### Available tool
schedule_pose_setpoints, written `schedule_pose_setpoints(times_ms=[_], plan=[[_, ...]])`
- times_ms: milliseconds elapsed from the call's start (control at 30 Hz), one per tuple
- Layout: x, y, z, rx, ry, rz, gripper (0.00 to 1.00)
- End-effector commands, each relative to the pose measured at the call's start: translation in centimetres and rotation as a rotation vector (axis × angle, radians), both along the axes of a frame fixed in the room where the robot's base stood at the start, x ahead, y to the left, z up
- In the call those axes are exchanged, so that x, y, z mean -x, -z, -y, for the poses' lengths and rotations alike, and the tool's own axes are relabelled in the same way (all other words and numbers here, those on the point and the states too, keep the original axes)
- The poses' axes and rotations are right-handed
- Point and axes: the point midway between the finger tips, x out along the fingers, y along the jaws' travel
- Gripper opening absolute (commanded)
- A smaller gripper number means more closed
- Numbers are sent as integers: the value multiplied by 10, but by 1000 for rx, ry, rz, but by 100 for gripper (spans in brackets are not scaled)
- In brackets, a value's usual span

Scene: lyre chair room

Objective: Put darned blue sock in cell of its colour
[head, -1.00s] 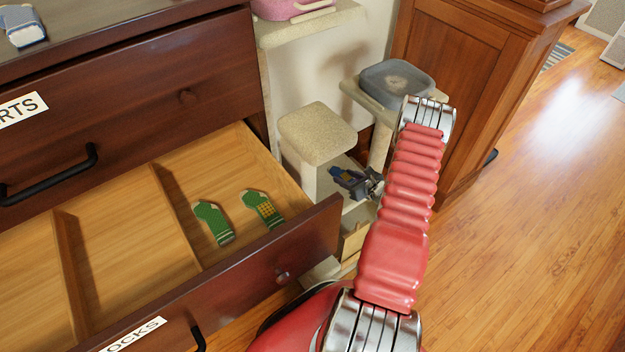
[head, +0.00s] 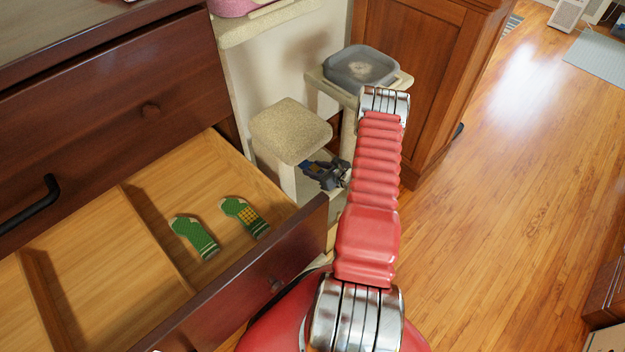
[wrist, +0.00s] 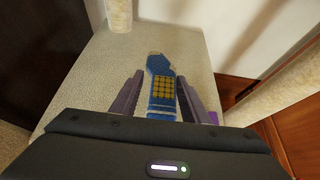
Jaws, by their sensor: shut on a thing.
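The blue sock with a yellow darned patch (wrist: 163,86) lies between my gripper's two dark fingers (wrist: 160,98) in the wrist view. My gripper is shut on it. Under it is a beige carpeted platform (wrist: 88,88); I cannot tell whether the sock touches it. In the head view my gripper (head: 328,173) is small, beside the cat tree, with a bit of blue at its tip. The open drawer (head: 235,276) stands to the left, split by wooden dividers. Its right cell holds a green sock (head: 194,237) and a green sock with a yellow patch (head: 244,216). The visible parts of the other cells look empty.
A carpeted cat tree perch (head: 290,130) stands between my gripper and the drawer. A grey tray-like perch (head: 360,66) is behind my arm, by a wooden cabinet (head: 414,60).

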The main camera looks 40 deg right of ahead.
Motion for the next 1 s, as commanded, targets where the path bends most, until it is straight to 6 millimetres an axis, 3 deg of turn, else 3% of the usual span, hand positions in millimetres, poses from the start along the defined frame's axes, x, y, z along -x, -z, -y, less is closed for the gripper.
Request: schedule_pose_setpoints(times_ms=[200, 667, 1000], plan=[[0, 26, 0, 0, -1, 0, 16], [-1, 33, -1, -1, -2, 0, 16], [-1, 67, -1, 0, -2, 0, 16]])
